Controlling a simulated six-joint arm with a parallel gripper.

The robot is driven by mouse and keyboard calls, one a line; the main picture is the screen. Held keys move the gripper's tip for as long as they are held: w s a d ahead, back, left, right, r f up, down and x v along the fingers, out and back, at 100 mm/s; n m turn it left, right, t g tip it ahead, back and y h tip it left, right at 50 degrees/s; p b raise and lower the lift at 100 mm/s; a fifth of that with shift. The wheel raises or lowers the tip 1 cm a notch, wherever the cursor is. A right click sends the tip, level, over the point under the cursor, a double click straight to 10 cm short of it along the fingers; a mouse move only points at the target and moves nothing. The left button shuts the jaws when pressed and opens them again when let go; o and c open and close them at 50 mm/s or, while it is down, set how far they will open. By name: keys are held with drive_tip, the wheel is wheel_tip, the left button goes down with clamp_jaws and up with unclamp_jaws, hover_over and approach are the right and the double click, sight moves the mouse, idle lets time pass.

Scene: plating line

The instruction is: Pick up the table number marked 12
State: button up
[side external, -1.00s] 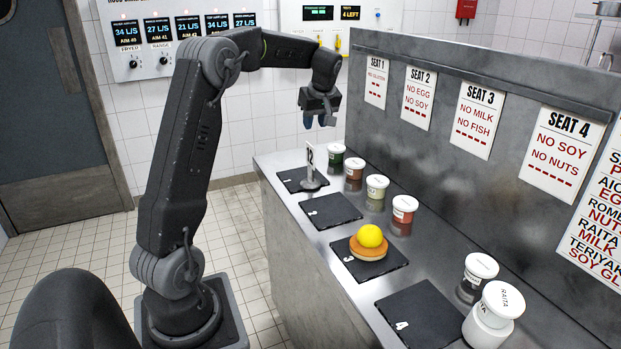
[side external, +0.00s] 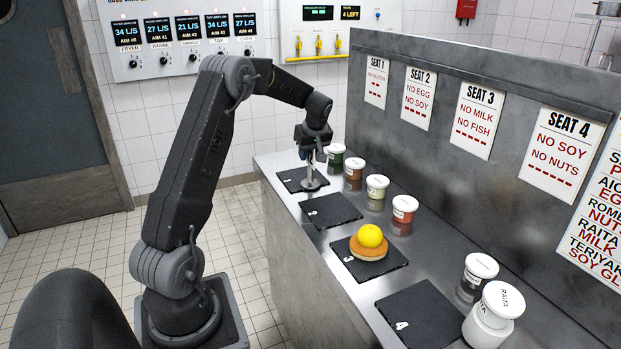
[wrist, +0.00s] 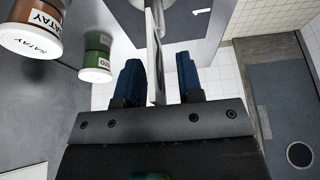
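The table number is a pale upright card on a round grey base (side external: 312,184), standing on the slate at the far end of the counter. Its upper part is hidden behind my gripper (side external: 312,156) in the side view, so its number cannot be read there. In the wrist view the card (wrist: 155,62) shows nearly edge-on between the two blue fingers of my gripper (wrist: 161,72). The fingers are apart, with a visible gap on each side of the card, closer on the left. My gripper is open around the upper part of the stand.
The far slate (side external: 290,176) is under the stand. A bun with a yellow ball (side external: 369,240) sits on another slate. The second slate (side external: 330,211) is bare.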

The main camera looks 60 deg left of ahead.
clamp_jaws()
idle(0.6)
